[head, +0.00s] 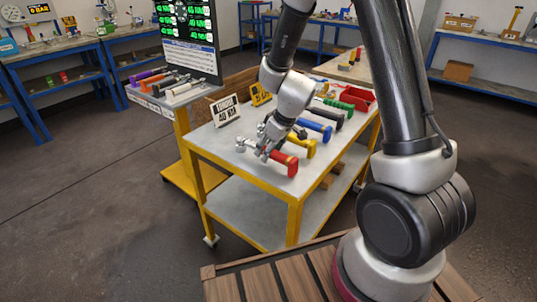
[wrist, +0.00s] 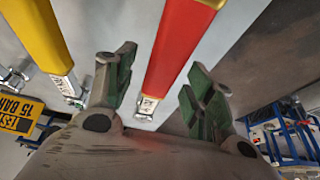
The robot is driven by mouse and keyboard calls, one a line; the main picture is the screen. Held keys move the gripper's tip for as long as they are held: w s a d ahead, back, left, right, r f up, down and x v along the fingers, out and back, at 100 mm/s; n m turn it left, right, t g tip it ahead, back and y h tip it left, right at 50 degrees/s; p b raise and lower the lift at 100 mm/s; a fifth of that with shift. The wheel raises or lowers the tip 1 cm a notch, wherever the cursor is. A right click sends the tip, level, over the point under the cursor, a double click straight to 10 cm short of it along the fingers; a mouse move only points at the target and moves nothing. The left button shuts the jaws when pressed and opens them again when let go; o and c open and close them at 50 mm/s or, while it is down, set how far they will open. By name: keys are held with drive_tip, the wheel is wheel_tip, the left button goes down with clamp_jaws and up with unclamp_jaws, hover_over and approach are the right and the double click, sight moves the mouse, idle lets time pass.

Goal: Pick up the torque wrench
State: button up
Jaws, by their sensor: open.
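A red-handled wrench (head: 282,160) lies at the near end of a row of coloured wrenches on the yellow-framed table (head: 207,147). In the wrist view its red handle (wrist: 180,45) and metal shank (wrist: 147,105) run between my two fingers. My gripper (head: 262,154) is open over this wrench; it also shows in the wrist view (wrist: 158,86). I cannot tell whether the fingertips reach down beside the shank. The head view has my gripper hiding part of the shank. A yellow-handled wrench (head: 304,147) lies just beyond; it also shows at left in the wrist view (wrist: 38,35).
Blue (head: 315,130), black (head: 331,112) and green (head: 333,103) handled wrenches lie farther along. A white sign (head: 227,110) and a yellow sign (head: 260,94) stand at the table's left. A red bin (head: 359,98) sits at the far end. The near left tabletop is clear.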

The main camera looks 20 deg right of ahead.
drive_tip(key=shift+w+f, duration=0.1)
drive_tip(key=shift+f, duration=0.15)
clamp_jaws()
